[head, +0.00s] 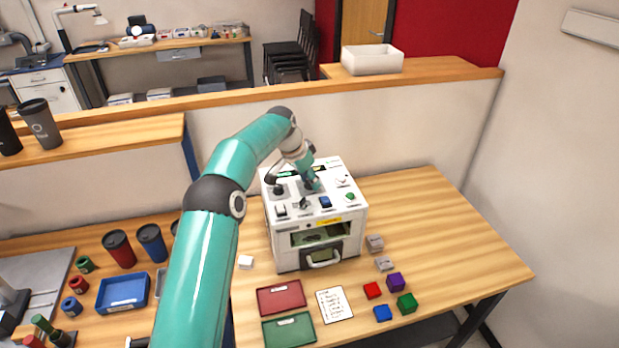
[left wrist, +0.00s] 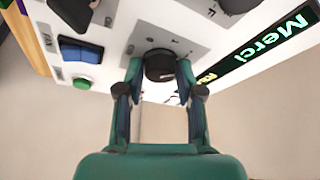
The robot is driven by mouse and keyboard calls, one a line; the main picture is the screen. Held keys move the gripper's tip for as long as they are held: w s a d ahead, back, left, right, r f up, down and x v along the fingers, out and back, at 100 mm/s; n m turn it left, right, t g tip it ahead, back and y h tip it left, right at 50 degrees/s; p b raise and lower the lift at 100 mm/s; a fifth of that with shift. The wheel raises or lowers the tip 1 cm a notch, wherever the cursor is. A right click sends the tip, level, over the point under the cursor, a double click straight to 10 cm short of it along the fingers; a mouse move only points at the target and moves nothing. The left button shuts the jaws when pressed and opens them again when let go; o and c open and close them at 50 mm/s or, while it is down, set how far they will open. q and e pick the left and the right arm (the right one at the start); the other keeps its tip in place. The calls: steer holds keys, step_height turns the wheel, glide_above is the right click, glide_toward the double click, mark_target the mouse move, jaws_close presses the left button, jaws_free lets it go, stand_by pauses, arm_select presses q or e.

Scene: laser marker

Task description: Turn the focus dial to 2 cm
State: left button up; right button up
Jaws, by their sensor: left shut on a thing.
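The white laser marker (head: 283,250) stands on the wooden table, with its controls on its top panel. My left gripper (head: 313,183) reaches down to that panel from above. In the left wrist view its two green fingers (left wrist: 158,85) are shut on a round black dial (left wrist: 160,65), one finger on each side. The dial sits on a light panel area with small marks around it. I cannot read the marks or tell which value the dial points to. The dial is hidden by the gripper in the head view. My right gripper is not in view.
Beside the held dial are a blue rocker switch (left wrist: 80,54), a green button (left wrist: 82,84) and a display reading "Merci" (left wrist: 270,45). Another black knob (head: 278,190) stands at the panel's left. Trays, a paper sheet (head: 334,304) and coloured cubes lie before the machine. The table's right is clear.

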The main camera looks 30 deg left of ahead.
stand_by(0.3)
arm_select(q)
steer(key=o, duration=1.1)
steer(key=shift+o, duration=0.2)
steer(key=v, duration=1.2)
steer(key=shift+a+f, duration=0.1)
steer(key=shift+f, duration=0.05)
